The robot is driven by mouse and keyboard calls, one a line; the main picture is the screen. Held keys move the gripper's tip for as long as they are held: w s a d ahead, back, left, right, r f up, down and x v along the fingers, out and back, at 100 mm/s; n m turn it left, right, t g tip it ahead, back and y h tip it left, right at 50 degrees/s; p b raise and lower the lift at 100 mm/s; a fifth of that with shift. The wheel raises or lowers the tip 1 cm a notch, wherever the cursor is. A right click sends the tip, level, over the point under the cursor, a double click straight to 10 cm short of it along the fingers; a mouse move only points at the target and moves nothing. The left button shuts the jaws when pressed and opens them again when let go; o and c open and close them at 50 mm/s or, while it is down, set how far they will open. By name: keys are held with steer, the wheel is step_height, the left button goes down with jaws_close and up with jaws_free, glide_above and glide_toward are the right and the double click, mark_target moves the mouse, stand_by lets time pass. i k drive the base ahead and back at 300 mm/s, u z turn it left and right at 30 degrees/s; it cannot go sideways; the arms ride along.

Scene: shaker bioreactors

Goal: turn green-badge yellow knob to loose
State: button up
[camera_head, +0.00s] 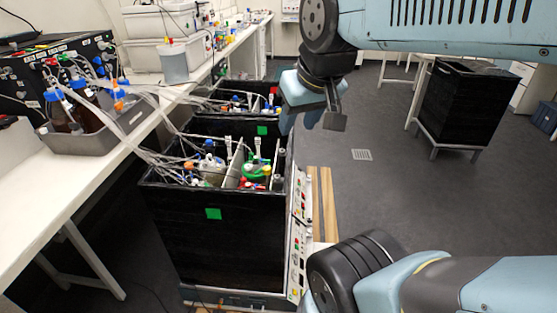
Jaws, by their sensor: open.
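A green badge (213,214) is on the front wall of the near black shaker box (170,225). A second green badge (262,130) shows on the wall of the box behind it. A light panel (298,240) with several small coloured knobs runs down the right side of the near box. The knobs are too small for me to tell a yellow one for sure. My gripper (312,124) is open and empty, in the air above and right of the boxes, apart from the panel. It points downward.
Tubes run from the boxes to a bench (75,185) on the left, with a grey tray (90,140) of bottles. Another black box (465,105) stands on a frame at the back right. Open grey floor (375,200) lies right of the boxes.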

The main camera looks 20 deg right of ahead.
mark_target(266, 169)
steer(key=u, duration=1.6)
steer(key=i, duration=0.1)
steer(key=z, duration=3.3)
steer(key=k, duration=0.35)
steer(key=u, duration=1.05)
steer(key=i, duration=0.5)
steer(key=u, duration=0.3)
